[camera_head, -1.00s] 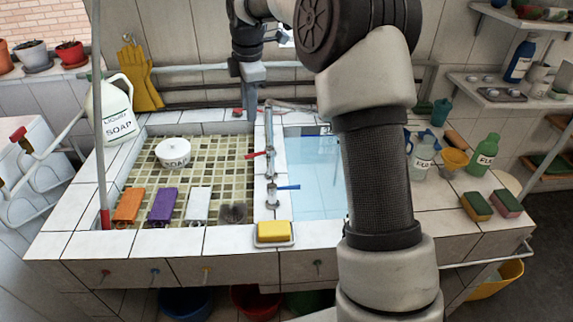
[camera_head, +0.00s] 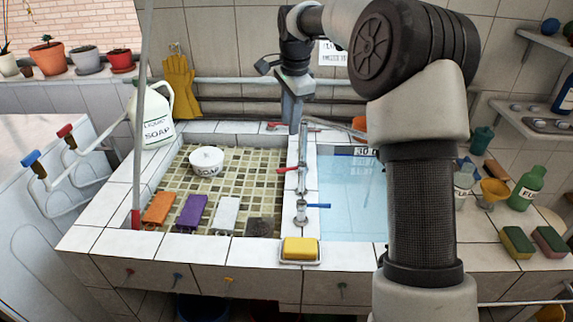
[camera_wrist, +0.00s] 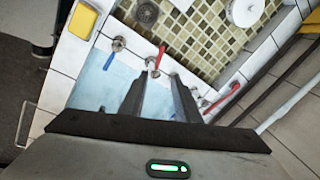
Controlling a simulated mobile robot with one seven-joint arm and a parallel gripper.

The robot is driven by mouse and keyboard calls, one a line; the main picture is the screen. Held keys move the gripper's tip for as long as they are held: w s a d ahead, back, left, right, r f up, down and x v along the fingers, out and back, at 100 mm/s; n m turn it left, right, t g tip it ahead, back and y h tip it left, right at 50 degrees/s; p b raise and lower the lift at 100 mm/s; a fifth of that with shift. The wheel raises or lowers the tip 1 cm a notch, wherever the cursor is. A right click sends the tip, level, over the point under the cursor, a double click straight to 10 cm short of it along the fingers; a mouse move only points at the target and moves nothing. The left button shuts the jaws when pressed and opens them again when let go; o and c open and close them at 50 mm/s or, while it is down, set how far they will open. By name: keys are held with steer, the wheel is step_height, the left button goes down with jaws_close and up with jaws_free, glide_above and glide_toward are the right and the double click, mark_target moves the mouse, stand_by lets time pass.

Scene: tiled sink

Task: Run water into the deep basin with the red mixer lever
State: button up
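The red mixer lever (camera_head: 288,170) sticks out to the left from the tap fittings on the tiled divider between the two basins. It also shows in the wrist view (camera_wrist: 160,56), just beyond my fingertips. A blue lever (camera_head: 318,206) points right, nearer the front. The right basin (camera_head: 345,195) looks smooth and pale blue; I cannot tell whether it holds water. The left basin (camera_head: 240,180) has a mosaic floor. No running stream shows. My gripper (camera_head: 293,125) points down behind the tap; in the wrist view its fingers (camera_wrist: 158,82) are apart, with nothing between them.
A yellow sponge (camera_head: 300,248) sits on the front rim. Orange, purple and white blocks and a white bowl (camera_head: 206,160) are in the left basin. A soap jug (camera_head: 155,117) stands at the back left. A thin pole (camera_head: 140,130) rises at left. Bottles stand at right.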

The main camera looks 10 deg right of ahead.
steer(key=m, duration=0.2)
steer(key=b, duration=0.1)
glide_toward(286, 170)
steer(key=f, duration=0.2)
steer(key=w+f, duration=0.1)
steer(key=f, duration=0.1)
steer(key=w+f, duration=0.1)
steer(key=f, duration=0.2)
steer(key=shift+a, duration=0.1)
jaws_close()
